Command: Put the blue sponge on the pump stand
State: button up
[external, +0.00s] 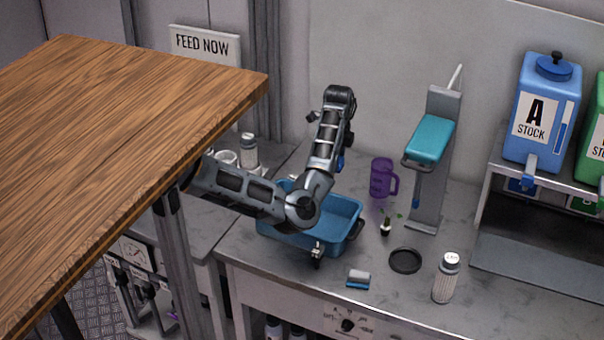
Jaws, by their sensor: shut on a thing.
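A small block with a blue lower part and a grey top (358,279) lies near the front edge of the grey counter; it looks like a sponge. A tall grey stand (436,160) with a teal block and a pale lever stands toward the back of the counter, and I take it for the pump stand. My arm reaches over the blue tub, bends at the elbow and rises. My gripper (341,150) seems to be mostly hidden behind the raised link. A small bright blue thing (340,162) shows there, apparently in its jaws; I cannot tell what it is.
A blue tub (345,240) sits below my arm. A purple mug (382,178), a small plant (386,228), a black round dish (405,261) and a white-labelled bottle (446,278) stand nearby. Stock jugs (541,110) are at right. A wooden top (110,130) fills the left foreground.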

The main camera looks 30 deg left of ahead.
jog(key=w+a+f+n+b, duration=0.2)
jog(key=w+a+n+b, duration=0.25)
jog(key=a, duration=0.85)
jog(key=w+a+f+n+b, duration=0.2)
jog(key=w+a+n+b, duration=0.3)
jog(key=a, duration=0.8)
jog(key=a+f+n+b, duration=0.1)
jog(key=a+f+n, duration=0.1)
jog(key=a, duration=0.8)
jog(key=w+a+f+n+b, duration=0.1)
jog(key=a+f+n+b, duration=0.1)
jog(key=a, duration=0.8)
jog(key=w+a+f+n+b, duration=0.1)
jog(key=a+f+n+b, duration=0.1)
jog(key=a, duration=0.8)
jog(key=shift+w+a+f+n, duration=0.15)
jog(key=shift+a+f+n, duration=0.05)
jog(key=shift+f+n, duration=0.6)
jog(key=shift+w+a+f, duration=0.1)
jog(key=shift+a+f, duration=0.05)
jog(key=shift+a, duration=0.15)
jog(key=shift+f+b, duration=0.5)
jog(key=shift+f, duration=1.45)
jog(key=o, duration=1)
jog(key=shift+f, duration=0.1)
